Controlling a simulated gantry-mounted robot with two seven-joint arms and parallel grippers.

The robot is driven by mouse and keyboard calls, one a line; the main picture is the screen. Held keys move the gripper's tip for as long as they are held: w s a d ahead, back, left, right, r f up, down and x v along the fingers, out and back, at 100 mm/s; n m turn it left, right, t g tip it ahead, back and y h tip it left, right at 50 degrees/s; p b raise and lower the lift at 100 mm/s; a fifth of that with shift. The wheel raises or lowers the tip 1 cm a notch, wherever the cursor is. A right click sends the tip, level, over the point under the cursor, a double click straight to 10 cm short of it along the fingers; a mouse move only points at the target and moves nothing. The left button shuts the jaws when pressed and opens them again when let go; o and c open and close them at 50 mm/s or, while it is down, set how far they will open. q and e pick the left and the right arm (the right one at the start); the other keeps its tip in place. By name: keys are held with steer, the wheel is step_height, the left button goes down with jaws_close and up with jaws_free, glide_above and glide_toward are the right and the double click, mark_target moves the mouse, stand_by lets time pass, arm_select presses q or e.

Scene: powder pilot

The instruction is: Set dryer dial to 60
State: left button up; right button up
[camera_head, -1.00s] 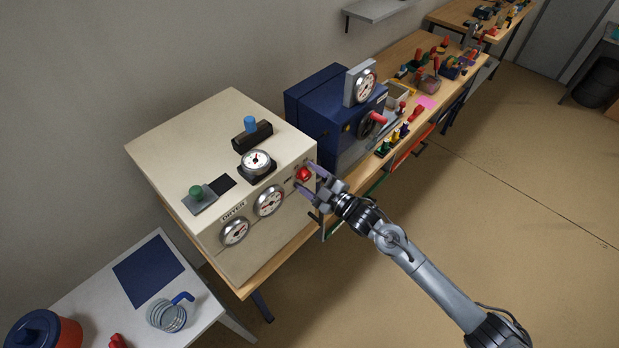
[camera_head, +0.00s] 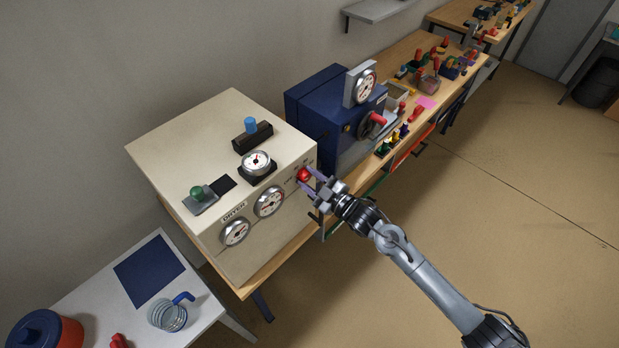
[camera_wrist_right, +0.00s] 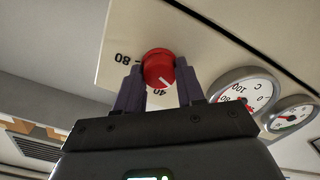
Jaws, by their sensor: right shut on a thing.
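The dryer (camera_head: 228,130) is a cream box on the wooden bench, with a "DRYER" label on its front face. Its dial is a round red knob (camera_head: 303,174) at the right end of that face. My right gripper (camera_head: 306,180) is shut on the dial, one finger on each side. In the right wrist view the red dial (camera_wrist_right: 158,66) sits between the purple fingers (camera_wrist_right: 158,78). A white pointer mark shows on it. The printed numbers appear upside down there, with 80 at the left and 40 just below the knob, partly covered. My left gripper is out of view.
Two round gauges (camera_head: 269,201) sit left of the dial on the same face. A blue machine (camera_head: 325,115) with a red-handled wheel stands close behind the dryer on the right. A white side table (camera_head: 205,308) stands at lower left. The floor in front is clear.

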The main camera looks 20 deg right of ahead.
steer(key=m+p, duration=0.2)
steer(key=m, duration=0.3)
steer(key=shift+r, duration=0.15)
steer(key=m+p, duration=0.2)
steer(key=m, duration=0.2)
steer(key=shift+d+m, duration=0.1)
steer(key=shift+m, duration=0.3)
steer(key=m+p, duration=0.2)
steer(key=m, duration=0.1)
steer(key=shift+m, duration=0.3)
steer(key=m+p, duration=0.1)
steer(key=m, duration=0.2)
steer(key=shift+m+p, duration=0.7)
steer(key=shift+m, duration=0.4)
steer(key=shift+f, duration=0.2)
steer(key=o, duration=1)
